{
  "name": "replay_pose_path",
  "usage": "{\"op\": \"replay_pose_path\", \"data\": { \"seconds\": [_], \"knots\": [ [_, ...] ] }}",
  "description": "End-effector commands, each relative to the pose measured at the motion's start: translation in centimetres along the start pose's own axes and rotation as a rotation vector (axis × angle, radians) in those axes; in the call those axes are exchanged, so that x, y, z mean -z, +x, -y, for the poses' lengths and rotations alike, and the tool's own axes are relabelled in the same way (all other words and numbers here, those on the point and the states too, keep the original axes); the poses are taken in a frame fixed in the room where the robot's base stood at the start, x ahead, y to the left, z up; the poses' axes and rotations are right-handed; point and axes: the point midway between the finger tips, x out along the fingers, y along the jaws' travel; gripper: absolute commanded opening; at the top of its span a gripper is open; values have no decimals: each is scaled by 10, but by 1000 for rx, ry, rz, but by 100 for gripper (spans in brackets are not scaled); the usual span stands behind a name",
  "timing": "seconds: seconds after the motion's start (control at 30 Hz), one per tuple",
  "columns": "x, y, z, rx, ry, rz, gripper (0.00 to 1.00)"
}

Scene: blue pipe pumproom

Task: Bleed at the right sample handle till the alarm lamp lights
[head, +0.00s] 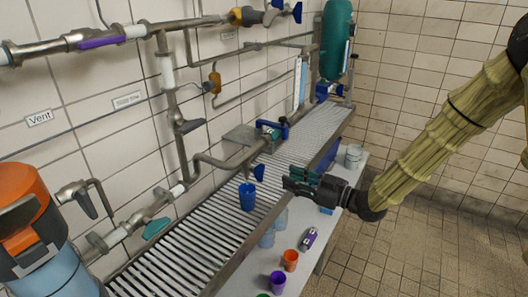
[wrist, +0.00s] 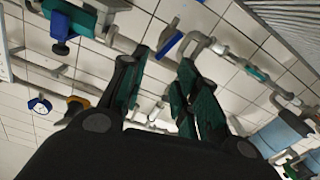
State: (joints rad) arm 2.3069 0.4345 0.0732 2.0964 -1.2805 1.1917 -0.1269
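No label marks the right sample handle, and I cannot pick out an alarm lamp.
A teal handle (head: 157,228) and a grey lever (head: 85,204) are on the left pipes. A blue valve (head: 272,131) is behind. An orange cup (head: 290,260), a purple cup (head: 277,281) and clear cups stand on the front ledge. A green tank (head: 336,40) is at the back.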

Motion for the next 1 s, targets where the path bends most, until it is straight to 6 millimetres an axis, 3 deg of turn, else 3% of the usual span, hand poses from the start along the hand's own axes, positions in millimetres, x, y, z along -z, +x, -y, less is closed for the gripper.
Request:
{"op": "replay_pose_path", "data": {
  "seconds": [0.03,0.3,0.6,0.77,1.0],
  "knots": [
    [10,-1,-2,-2,63,1,31],
    [11,-5,0,-10,364,0,31],
    [6,-3,2,-13,478,0,31],
    [6,12,1,-13,477,0,31],
    [7,51,2,-11,476,0,31]
  ]
}}
